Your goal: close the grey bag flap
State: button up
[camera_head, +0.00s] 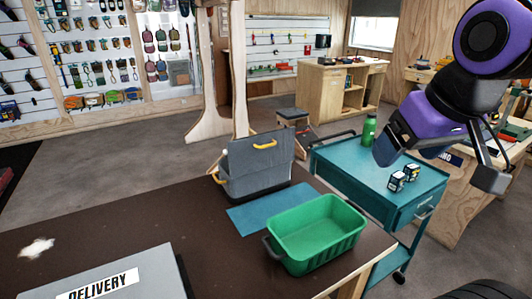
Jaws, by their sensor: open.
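The grey bag (255,180) stands upright on the dark brown table, left of the green bin. Its flap (262,152) is raised at the back, with a yellow handle on it. A second yellow handle shows at the bag's left front. The bag's inside is mostly hidden. My gripper (490,165) hangs at the right, above the teal cart's right side, well apart from the bag. It is open, and I see nothing held in it.
A blue mat (258,214) lies between the bag and the green bin (315,228). A grey box labelled DELIVERY (150,260) is at the front left of the brown table (90,230). The teal cart (345,165) carries a green bottle (369,129) and small dark boxes (397,181).

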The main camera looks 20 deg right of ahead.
aim_at(266, 154)
jog(key=shift+w, duration=0.15)
jog(key=c, duration=0.3)
jog(key=shift+n+t, duration=0.6)
jog(key=shift+n, duration=0.3)
jog(key=w, duration=0.6)
jog(key=shift+d+f, duration=0.2)
jog(key=shift+f, duration=0.05)
grip_shut()
jog(key=w+f+n+t, duration=0.3)
jog(key=w+f+n, duration=0.15)
jog(key=w, duration=0.75)
jog(key=w+f+n+t, duration=0.2)
jog(key=w+f+n, duration=0.25)
jog(key=w, duration=0.75)
jog(key=w+a+f+n+t+y, duration=0.1)
jog(key=w+f+n+t+y, duration=0.3)
jog(key=f, duration=0.5)
jog(key=w+a+f+n+t+y, duration=0.15)
jog(key=w+f+n+t, duration=0.35)
jog(key=f, duration=0.5)
jog(key=w+a+r+n+g, duration=0.1)
jog(key=w+a+r, duration=0.1)
jog(key=w, duration=1)
jog(key=shift+a, duration=0.85)
